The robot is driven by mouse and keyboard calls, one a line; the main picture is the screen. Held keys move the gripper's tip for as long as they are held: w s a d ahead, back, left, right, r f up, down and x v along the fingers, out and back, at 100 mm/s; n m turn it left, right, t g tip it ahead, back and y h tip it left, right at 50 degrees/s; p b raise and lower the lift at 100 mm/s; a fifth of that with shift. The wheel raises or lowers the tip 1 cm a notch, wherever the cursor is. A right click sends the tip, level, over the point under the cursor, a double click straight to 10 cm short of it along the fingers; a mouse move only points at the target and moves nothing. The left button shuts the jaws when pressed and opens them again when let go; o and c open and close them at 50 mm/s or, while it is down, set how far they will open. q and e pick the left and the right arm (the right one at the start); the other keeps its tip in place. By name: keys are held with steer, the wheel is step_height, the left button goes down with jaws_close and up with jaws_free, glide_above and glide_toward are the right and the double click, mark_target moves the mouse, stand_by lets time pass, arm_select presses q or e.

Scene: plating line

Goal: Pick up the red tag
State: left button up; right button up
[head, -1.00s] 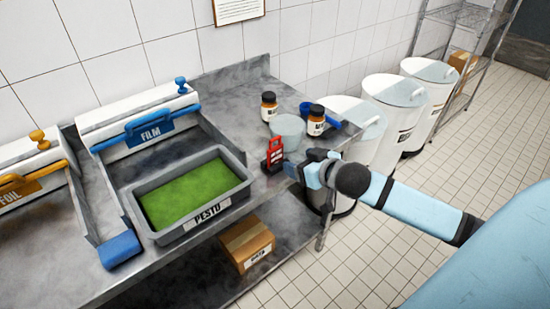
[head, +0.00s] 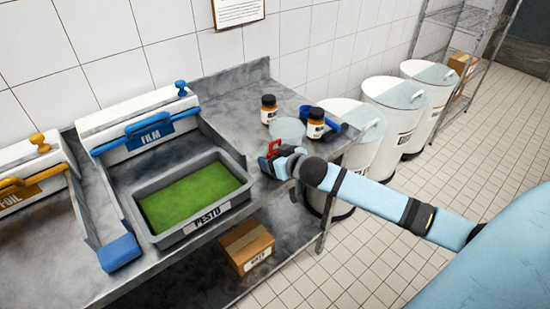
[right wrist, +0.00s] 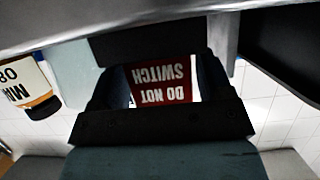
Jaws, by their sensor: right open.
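The red tag (head: 275,147) stands near the right front edge of the steel counter, mostly hidden behind my right gripper (head: 271,163) in the head view. In the right wrist view the tag (right wrist: 162,82) shows upside down, with the white words "DO NOT SWITCH". It lies between the two fingers of my right gripper (right wrist: 163,85). The fingers are open, with one on each side of the tag. I cannot tell whether either finger touches it. My left gripper is not in view.
A pesto tub (head: 232,207) stands left of the gripper. Close behind the tag are a pale round container (head: 287,129), two brown jars (head: 268,109) (head: 315,123) and a blue item (head: 338,124). White bins (head: 395,110) stand right of the counter. A cardboard box (head: 247,245) sits below.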

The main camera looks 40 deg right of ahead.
steer(key=c, duration=0.7)
steer(key=shift+r, duration=0.1)
